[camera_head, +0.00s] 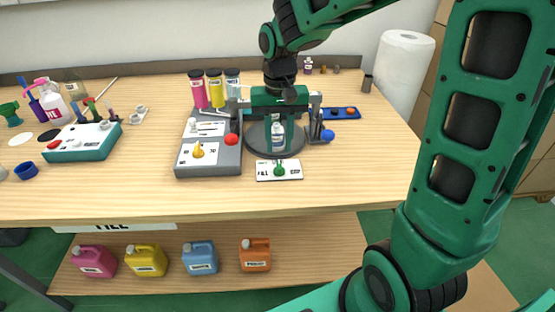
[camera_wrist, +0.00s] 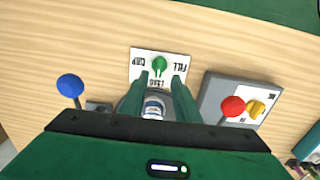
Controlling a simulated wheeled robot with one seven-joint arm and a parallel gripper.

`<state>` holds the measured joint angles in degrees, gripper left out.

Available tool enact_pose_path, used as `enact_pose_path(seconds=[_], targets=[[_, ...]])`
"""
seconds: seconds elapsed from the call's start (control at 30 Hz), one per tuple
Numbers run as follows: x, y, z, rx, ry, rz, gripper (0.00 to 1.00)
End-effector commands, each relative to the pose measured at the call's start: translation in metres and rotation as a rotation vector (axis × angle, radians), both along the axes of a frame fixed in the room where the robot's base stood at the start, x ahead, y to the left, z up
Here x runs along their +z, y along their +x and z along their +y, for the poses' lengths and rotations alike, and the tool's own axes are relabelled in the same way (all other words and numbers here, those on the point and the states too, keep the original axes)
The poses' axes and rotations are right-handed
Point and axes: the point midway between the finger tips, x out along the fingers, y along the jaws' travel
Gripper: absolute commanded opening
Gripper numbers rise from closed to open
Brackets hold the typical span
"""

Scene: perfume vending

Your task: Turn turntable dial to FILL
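The green turntable dial (camera_head: 279,170) sits on a white plate (camera_head: 293,173) at the front of the dark round turntable (camera_head: 259,151). My gripper (camera_head: 279,140) points down above the turntable, fingers apart and empty. In the wrist view, my gripper (camera_wrist: 157,88) is just short of the dial, not touching it. A small bottle (camera_head: 278,134) stands on the turntable behind the fingers.
A grey control box (camera_head: 209,160) with a red ball knob (camera_head: 231,140) and yellow dial (camera_head: 198,150) stands close left. A blue ball lever (camera_head: 327,136) stands close right. Several colored bottles (camera_head: 215,90) stand behind. The table in front of the plate is clear.

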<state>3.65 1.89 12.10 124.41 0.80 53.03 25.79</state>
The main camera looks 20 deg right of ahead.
Motion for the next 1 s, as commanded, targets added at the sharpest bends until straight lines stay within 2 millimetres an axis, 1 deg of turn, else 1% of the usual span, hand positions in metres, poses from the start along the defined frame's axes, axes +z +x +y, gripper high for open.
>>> enact_pose_path(seconds=[0.03, 0.2, 0.3, 0.4, 0.57, 0.8, 0.87, 0.9, 0.93, 1.0], targets=[[-0.011, -0.001, 0.000, 0.000, -0.001, 0.004, 0.29], [-0.039, -0.001, 0.000, 0.000, 0.000, 0.004, 0.29], [-0.051, -0.001, -0.001, 0.000, 0.000, 0.003, 0.29], [-0.059, -0.001, -0.001, -0.001, 0.000, 0.002, 0.29], [-0.065, -0.001, -0.001, -0.001, -0.001, 0.000, 0.29], [-0.065, -0.001, -0.001, 0.000, 0.000, 0.000, 0.29], [-0.065, -0.001, -0.001, 0.000, 0.000, 0.000, 0.15], [-0.065, -0.001, -0.001, 0.000, 0.000, 0.000, 0.05], [-0.065, -0.001, -0.001, 0.000, 0.000, 0.000, 0.00], [-0.065, -0.001, -0.001, 0.000, 0.000, 0.000, 0.00]])
